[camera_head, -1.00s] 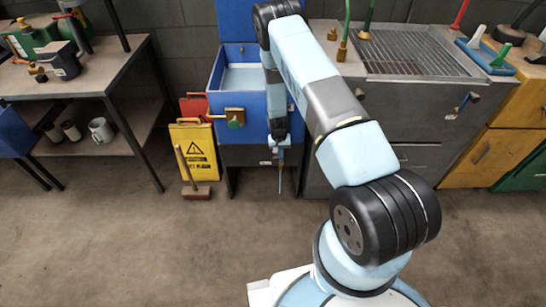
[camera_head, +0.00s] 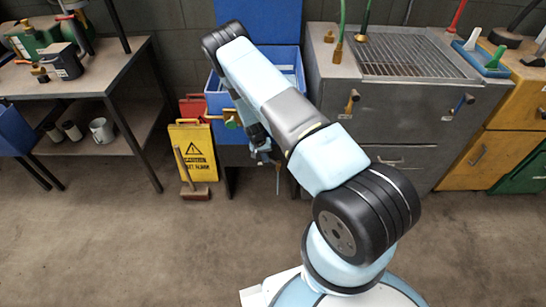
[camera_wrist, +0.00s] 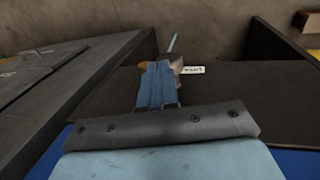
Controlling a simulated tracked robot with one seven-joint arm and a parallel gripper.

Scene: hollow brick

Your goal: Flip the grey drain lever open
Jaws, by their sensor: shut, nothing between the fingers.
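The drain lever shows in the head view as a thin grey rod (camera_head: 277,180) hanging below the blue sink basin (camera_head: 288,57). In the wrist view the grey rod (camera_wrist: 173,43) points away past my fingertips, beside a brass-coloured fitting (camera_wrist: 177,64). A small white label (camera_wrist: 193,70) is just right of it. My gripper (camera_wrist: 157,70) has its blue fingers together, with nothing visibly held. Its tips are close to the fitting; I cannot tell whether they touch it. In the head view my arm hides much of the basin.
A yellow caution sign (camera_head: 193,155) and a brush with a wooden handle (camera_head: 190,180) stand left of the basin. A grey cabinet (camera_head: 400,120) with a grate and side handles stands to the right. The floor in front is clear.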

